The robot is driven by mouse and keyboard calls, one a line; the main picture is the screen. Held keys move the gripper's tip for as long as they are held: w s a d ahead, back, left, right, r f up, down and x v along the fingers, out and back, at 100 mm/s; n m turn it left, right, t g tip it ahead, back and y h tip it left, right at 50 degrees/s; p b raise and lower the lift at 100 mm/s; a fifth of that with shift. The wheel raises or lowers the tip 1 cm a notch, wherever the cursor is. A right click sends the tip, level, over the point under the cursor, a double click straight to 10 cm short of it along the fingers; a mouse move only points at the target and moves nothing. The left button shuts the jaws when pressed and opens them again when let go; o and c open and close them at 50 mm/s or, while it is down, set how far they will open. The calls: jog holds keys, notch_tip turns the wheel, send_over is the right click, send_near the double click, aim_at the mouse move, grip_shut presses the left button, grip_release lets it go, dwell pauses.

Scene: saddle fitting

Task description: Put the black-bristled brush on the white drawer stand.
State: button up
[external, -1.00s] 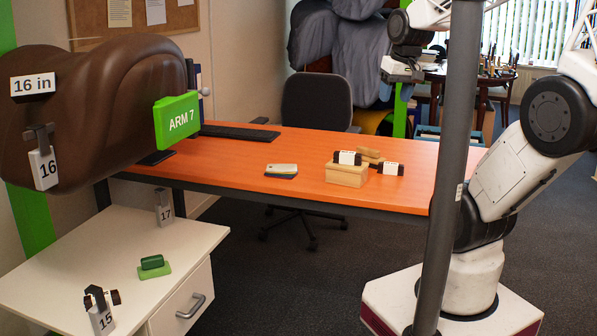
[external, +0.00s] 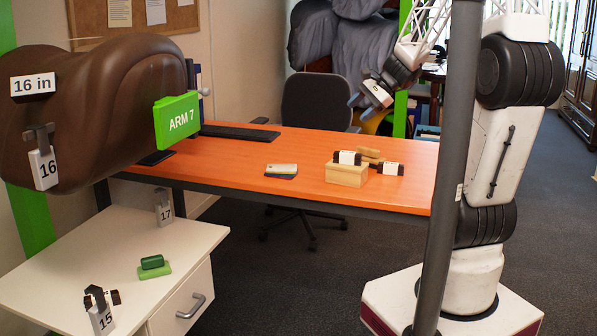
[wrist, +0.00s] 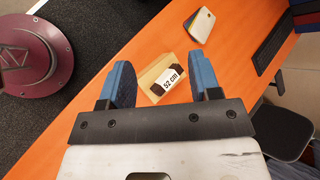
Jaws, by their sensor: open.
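On the orange desk, a dark piece with a white label (external: 347,158) lies on a pale wooden block (external: 347,175). A second dark, labelled piece (external: 390,169) and a small wooden piece (external: 369,154) are beside it. Bristles are too small to make out, so I cannot tell which is the black-bristled brush. In the wrist view, a dark piece labelled 52 cm (wrist: 168,79) shows between my fingers, well below them. My gripper (external: 362,104) is open and empty above the desk's far side. The white drawer stand (external: 105,240) is at the lower left.
A green block on a green base (external: 153,264) and tags 15 (external: 102,318) and 17 (external: 163,210) stand on the stand. A brown saddle (external: 95,110) with a green ARM 7 sign (external: 177,121) overhangs it. A grey pole (external: 447,170) rises before my arm.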

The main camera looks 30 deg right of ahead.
jog(key=w+d+f+m+t, duration=0.5)
jog(key=w+d+f+m, duration=0.4)
jog(key=w+d, duration=0.1)
jog(key=m+t+h, duration=0.3)
jog(key=m+t, duration=0.1)
jog(key=m, duration=0.5)
send_near(369, 148)
jog(key=shift+x, duration=0.85)
jog(key=shift+d, duration=0.1)
jog(key=shift+w, duration=0.1)
jog(key=shift+x, duration=1.25)
jog(key=shift+a+x, duration=0.2)
jog(key=shift+x, duration=2.4)
grip_shut()
